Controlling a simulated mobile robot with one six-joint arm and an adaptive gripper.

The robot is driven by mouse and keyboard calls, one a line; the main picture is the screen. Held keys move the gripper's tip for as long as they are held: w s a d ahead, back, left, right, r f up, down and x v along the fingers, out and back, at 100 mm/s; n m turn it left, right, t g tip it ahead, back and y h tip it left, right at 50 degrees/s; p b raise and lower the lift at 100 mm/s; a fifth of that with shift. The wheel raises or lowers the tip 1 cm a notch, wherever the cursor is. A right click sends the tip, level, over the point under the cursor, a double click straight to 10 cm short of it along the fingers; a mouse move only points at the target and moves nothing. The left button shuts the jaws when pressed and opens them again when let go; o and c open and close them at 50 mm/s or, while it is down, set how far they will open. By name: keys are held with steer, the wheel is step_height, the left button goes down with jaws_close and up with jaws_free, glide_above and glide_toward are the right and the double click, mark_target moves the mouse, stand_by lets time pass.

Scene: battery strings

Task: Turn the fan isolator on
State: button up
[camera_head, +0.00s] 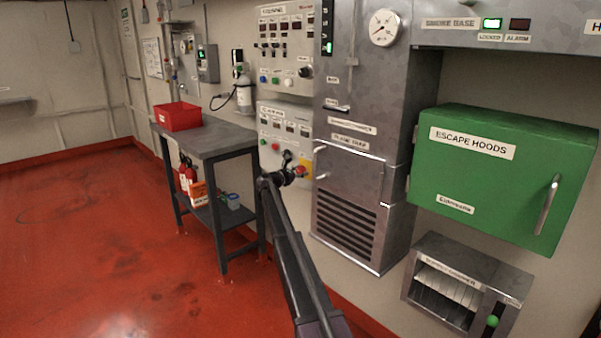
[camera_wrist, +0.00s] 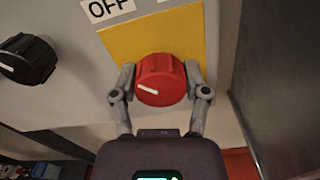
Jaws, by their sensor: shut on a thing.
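The fan isolator appears to be the red round knob (camera_wrist: 160,82) on a yellow plate (camera_wrist: 150,40) in the wrist view. A label above it reads "OFF" (camera_wrist: 108,8); any other label is cut off. The white mark on the knob points left and slightly up. My gripper (camera_wrist: 160,88) is shut on the red knob, one finger at each side. In the head view my gripper (camera_head: 292,171) is at the lower wall panel (camera_head: 284,122), where the red knob (camera_head: 303,171) shows beside it.
A black knob (camera_wrist: 28,58) is left of the red one. A grey metal cabinet (camera_head: 345,200) stands right of the panel. A green escape hoods box (camera_head: 470,185) juts out farther right. A metal table (camera_head: 205,137) with a red bin (camera_head: 178,116) stands left of my arm.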

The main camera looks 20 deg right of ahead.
steer(key=shift+m, duration=0.3)
steer(key=m, duration=0.8)
steer(key=shift+d+m, duration=0.1)
steer(key=shift+m, duration=0.3)
steer(key=m, duration=0.4)
steer(key=shift+f+m, duration=0.1)
steer(key=shift+m, duration=2.1)
steer(key=shift+d, duration=0.1)
steer(key=o, duration=1.1)
steer(key=shift+f, duration=0.1)
steer(key=shift+o, duration=0.2)
steer(key=shift+s, duration=0.1)
